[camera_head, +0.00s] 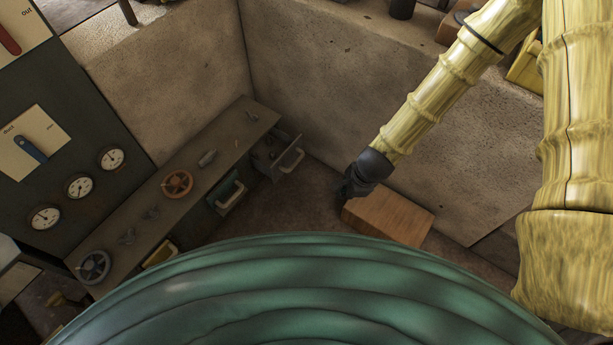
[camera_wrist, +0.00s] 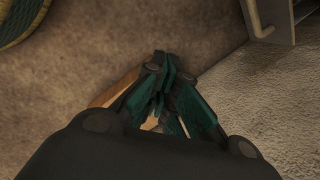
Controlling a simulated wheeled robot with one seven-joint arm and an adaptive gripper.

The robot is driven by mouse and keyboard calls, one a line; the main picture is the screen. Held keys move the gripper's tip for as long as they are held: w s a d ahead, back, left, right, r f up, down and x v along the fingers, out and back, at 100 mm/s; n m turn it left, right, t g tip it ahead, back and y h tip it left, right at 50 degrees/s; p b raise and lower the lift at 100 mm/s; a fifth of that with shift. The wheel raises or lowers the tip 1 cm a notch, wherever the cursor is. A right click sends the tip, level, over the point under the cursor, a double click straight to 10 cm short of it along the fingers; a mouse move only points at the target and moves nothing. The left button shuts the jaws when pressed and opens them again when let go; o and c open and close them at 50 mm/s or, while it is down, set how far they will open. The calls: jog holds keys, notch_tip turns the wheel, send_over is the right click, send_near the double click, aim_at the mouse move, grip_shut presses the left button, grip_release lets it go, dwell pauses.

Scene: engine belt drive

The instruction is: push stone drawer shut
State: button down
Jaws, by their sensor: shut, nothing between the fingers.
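The grey stone drawer (camera_head: 270,160) stands pulled out at the far end of the workbench, with a pale handle (camera_head: 290,160) on its front. In the wrist view, a grey drawer (camera_wrist: 284,20) with a pale handle shows at the top right, cut by the frame edge.
The wooden box (camera_head: 392,216) stands on the floor under my gripper. A teal drawer (camera_head: 226,194) and a yellow one (camera_head: 160,252) are along the workbench (camera_head: 215,140). A rough wall (camera_head: 340,85) stands behind. Floor between gripper and stone drawer looks clear.

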jog(key=w+a+f+m+y+b, duration=0.1)
jog(key=w+a+f+m+b, duration=0.3)
jog(key=w+b, duration=0.4)
jog(key=w+a+f+m+t+y+b, duration=0.1)
jog(key=w+a+f+m+b, duration=0.3)
jog(key=w+a+f+b, duration=0.3)
jog(key=shift+w+a+f+b, duration=0.3)
jog(key=shift+w+f+b, duration=0.5)
jog(key=shift+b, duration=2)
jog(key=shift+w+r, duration=0.1)
jog(key=shift+r, duration=0.05)
